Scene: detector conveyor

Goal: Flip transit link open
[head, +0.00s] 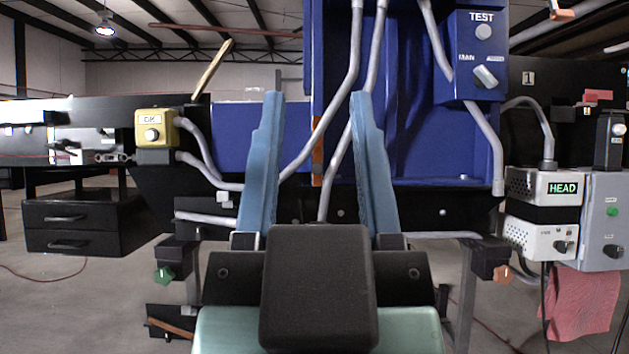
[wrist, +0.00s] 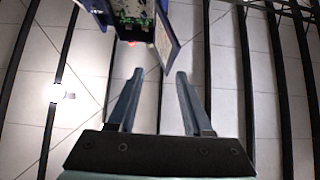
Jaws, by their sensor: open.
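My gripper (head: 317,97) is open and empty. Its two blue fingers stand apart in front of a blue panel (head: 238,135), and nothing is between them close up. In the wrist view, my gripper (wrist: 159,72) is also open, below a blue box with an open door (wrist: 168,42) and a green circuit board (wrist: 132,12). No part is labelled as the transit link. A small metal link-shaped piece (head: 115,157) sits at the left, beside a yellow button box (head: 155,127), but I cannot tell whether it is the transit link. My gripper is well away from it.
A blue TEST box (head: 470,55) with a knob hangs at the upper right. A white HEAD box (head: 535,187) and a grey control box (head: 605,220) stand at the right. Grey conduits (head: 345,90) cross the blue panel. Black drawers (head: 85,225) hang at the left.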

